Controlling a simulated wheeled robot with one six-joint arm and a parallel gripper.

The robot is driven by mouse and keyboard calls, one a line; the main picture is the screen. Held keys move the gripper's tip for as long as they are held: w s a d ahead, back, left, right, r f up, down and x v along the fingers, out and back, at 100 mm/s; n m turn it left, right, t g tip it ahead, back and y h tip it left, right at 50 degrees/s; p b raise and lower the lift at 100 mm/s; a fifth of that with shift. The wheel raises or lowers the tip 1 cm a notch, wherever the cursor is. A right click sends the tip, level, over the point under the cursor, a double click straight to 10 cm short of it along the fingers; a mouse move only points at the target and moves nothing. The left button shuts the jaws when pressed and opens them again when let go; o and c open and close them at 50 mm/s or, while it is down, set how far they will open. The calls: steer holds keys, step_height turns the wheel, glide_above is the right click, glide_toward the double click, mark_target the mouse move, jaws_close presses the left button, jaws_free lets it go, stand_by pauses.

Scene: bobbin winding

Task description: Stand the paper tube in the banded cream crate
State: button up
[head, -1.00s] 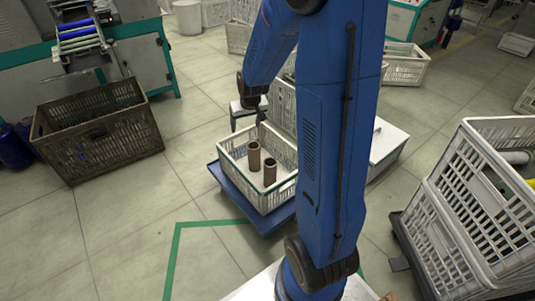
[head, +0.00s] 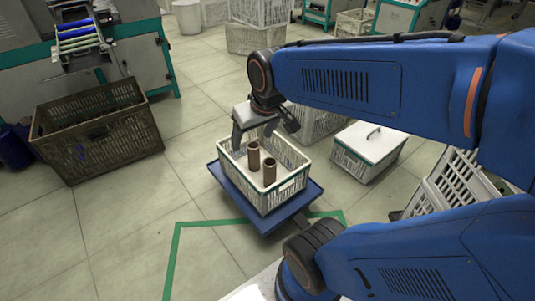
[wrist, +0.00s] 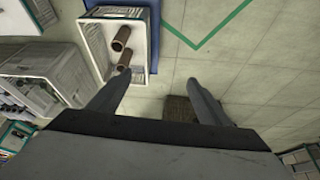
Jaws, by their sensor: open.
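Two brown paper tubes, a rear one (head: 253,156) and a front one (head: 269,172), stand upright in the open cream crate (head: 268,203) in the head view. The crate rests on a blue dolly. The tubes also show in the wrist view, one (wrist: 121,38) beside the other (wrist: 124,57), in the crate (wrist: 96,40). My gripper (head: 265,138) is open with nothing between its fingers, above the far side of the crate and apart from the tubes. In the wrist view my gripper (wrist: 158,80) has its fingers spread, with floor between them.
A lidded white crate (head: 372,142) stands right of the dolly (head: 283,218). A dark brown crate (head: 105,135) stands on the left, near a machine. Pale crates lie behind my arm at right. Green tape (head: 174,255) marks the floor in front, which is clear.

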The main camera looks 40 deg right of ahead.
steer(key=s+a, duration=0.1)
steer(key=s, duration=0.7)
steer(key=shift+s+a+r+n, duration=0.2)
steer(key=shift+s+r+n, duration=0.1)
steer(key=shift+s+r, duration=0.15)
